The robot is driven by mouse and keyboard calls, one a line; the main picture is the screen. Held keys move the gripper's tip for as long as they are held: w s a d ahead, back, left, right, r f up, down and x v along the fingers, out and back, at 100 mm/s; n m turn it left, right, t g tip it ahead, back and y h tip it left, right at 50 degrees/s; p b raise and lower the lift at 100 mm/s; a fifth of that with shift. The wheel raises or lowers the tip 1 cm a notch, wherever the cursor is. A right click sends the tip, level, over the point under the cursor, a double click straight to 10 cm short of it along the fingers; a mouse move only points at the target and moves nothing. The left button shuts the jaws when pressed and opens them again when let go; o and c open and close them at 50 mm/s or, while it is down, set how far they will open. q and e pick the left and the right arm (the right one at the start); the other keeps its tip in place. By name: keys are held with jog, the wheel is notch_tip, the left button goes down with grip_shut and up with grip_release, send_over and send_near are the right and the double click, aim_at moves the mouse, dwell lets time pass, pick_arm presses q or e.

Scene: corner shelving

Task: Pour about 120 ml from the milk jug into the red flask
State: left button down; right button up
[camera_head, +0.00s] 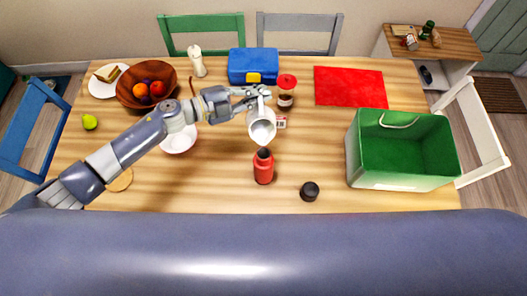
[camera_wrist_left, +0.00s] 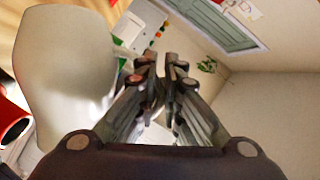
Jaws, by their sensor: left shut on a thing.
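The white milk jug (camera_head: 262,127) is tilted above the red flask (camera_head: 263,168), its mouth toward the flask's open top. My left gripper (camera_head: 258,93) is shut on the jug at its far side. In the left wrist view the jug (camera_wrist_left: 65,75) fills the left part, beside the closed fingers of the gripper (camera_wrist_left: 160,72). The red flask (camera_wrist_left: 10,120) shows at the left edge there. The flask stands upright on the table. I cannot make out a stream of milk or the level in the flask. My right gripper is not in view.
A black lid (camera_head: 309,191) lies right of the flask. A green-lined box (camera_head: 400,150) stands further right. Behind are a red-lidded jar (camera_head: 286,92), a blue lunch box (camera_head: 252,66) and a red mat (camera_head: 349,87). A white bowl (camera_head: 179,139) sits under my left arm.

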aim_at(260, 103)
pick_arm(q)
jog(key=shift+s+r, duration=0.1)
jog(key=shift+r, duration=0.15)
jog(key=shift+s+r+m+b, duration=0.3)
jog(key=shift+r+m+b, duration=0.1)
jog(key=shift+m+b, duration=0.1)
dwell(0.3)
jog(key=shift+r+h, duration=0.1)
jog(key=shift+h, duration=0.2)
dwell(0.3)
jog(key=shift+s+d+r+m+t+b, duration=0.1)
jog(key=shift+s+r+m+t+b, duration=0.2)
jog(key=shift+s+m+b, duration=0.15)
dwell(1.1)
jog(key=shift+s+r+m+b, duration=0.45)
jog(key=shift+m+b, duration=0.1)
jog(key=shift+b, duration=0.25)
dwell(1.7)
jog(key=shift+s+r+m+h+b, duration=0.4)
jog(key=shift+s+m, duration=0.1)
jog(key=shift+s, duration=0.05)
dwell(1.8)
